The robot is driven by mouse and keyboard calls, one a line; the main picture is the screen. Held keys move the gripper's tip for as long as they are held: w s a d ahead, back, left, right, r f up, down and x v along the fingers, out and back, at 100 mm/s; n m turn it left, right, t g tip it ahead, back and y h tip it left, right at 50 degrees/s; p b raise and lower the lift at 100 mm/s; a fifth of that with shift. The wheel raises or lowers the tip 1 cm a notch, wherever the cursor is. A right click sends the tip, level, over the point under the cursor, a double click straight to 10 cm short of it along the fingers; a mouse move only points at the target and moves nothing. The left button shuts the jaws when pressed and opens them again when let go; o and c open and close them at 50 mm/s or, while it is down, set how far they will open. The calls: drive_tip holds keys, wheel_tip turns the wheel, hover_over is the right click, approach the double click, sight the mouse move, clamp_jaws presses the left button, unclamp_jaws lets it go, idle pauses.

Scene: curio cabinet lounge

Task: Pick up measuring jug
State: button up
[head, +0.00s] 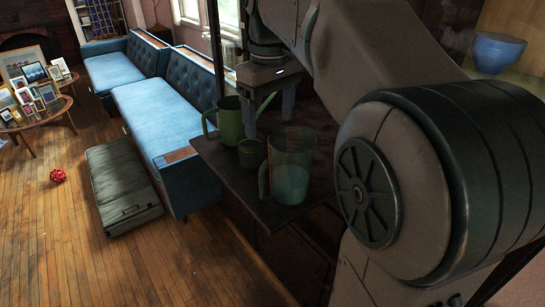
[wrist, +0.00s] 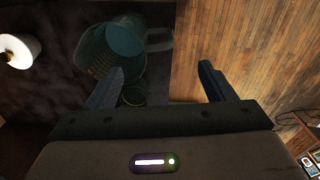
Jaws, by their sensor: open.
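The measuring jug (head: 290,168) is clear and greenish, with a handle on its left side. It stands upright near the front edge of a dark tabletop (head: 288,214). In the wrist view the jug (wrist: 112,50) is beyond the left finger, its handle pointing right. My gripper (head: 268,120) is open and empty, pointing down above and behind the jug. It also shows in the wrist view (wrist: 161,68), with the jug's handle side partly ahead of the gap. Contact between finger and jug cannot be told.
A small green cup (head: 251,153) stands close beside the jug, and a green watering can (head: 229,121) stands behind it. A blue sofa (head: 165,110) is left of the table. A green case (head: 122,188) and a red ball (head: 58,175) lie on the wooden floor.

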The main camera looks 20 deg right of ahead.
sight(268, 159)
drive_tip(key=f, duration=0.7)
drive_tip(key=shift+w+d, duration=0.1)
drive_tip(key=shift+w, duration=0.2)
drive_tip(key=shift+a+f+p, duration=0.15)
drive_tip(key=shift+f, duration=1.2)
drive_tip(key=shift+a+f+p, duration=0.1)
drive_tip(key=shift+f+p, duration=0.05)
drive_tip(key=shift+f, duration=1.2)
drive_tip(key=shift+c, duration=0.4)
drive_tip(key=c, duration=1.5)
drive_tip(key=shift+w, duration=0.1)
clamp_jaws()
drive_tip(key=shift+r, duration=0.15)
